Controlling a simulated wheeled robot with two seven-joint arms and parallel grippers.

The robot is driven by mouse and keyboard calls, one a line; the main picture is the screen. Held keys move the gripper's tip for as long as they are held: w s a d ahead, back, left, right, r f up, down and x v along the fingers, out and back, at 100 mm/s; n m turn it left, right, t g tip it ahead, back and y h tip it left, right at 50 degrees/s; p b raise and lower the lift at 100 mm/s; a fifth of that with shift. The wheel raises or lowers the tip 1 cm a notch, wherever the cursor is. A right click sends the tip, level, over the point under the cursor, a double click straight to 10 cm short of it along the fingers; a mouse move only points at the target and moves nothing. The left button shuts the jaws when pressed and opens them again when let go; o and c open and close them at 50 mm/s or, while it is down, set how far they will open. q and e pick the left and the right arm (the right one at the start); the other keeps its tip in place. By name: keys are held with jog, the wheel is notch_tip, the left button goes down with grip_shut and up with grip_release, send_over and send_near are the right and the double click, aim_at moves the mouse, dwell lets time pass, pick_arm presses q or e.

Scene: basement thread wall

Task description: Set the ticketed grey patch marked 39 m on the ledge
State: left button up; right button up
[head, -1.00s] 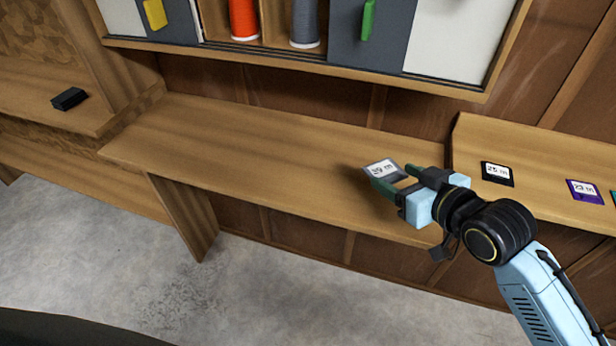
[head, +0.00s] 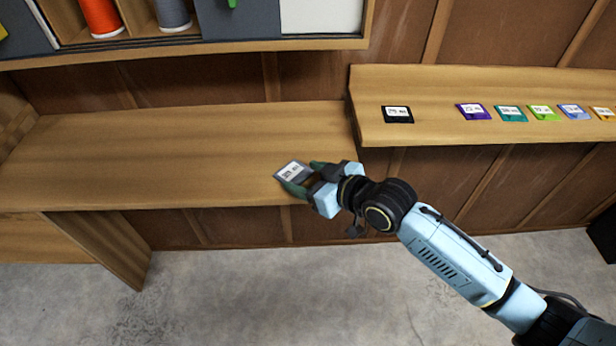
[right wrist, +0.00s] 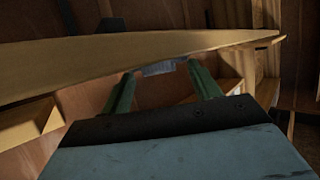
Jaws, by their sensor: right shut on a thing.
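A grey patch with a white ticket (head: 293,172) is held in my right gripper (head: 306,178), between its green fingers. The ticket's print looks like 39 m but is small. The patch appears over the front right part of the long wooden ledge (head: 150,150); I cannot tell whether it touches the wood. In the right wrist view, the grey patch (right wrist: 158,69) shows between the two fingertips, with a wooden board's edge behind it. My left gripper is not in view.
A wooden shelf (head: 440,85) to the right bears a row of ticketed patches: black (head: 397,114), purple (head: 474,111), teal (head: 510,114) and others. A cabinet with orange (head: 101,17) and grey (head: 173,13) spools hangs above. The ledge's middle and left are clear.

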jog(key=o, duration=0.5)
jog(key=shift+f, duration=0.1)
jog(key=o, duration=0.4)
jog(key=shift+o, duration=0.2)
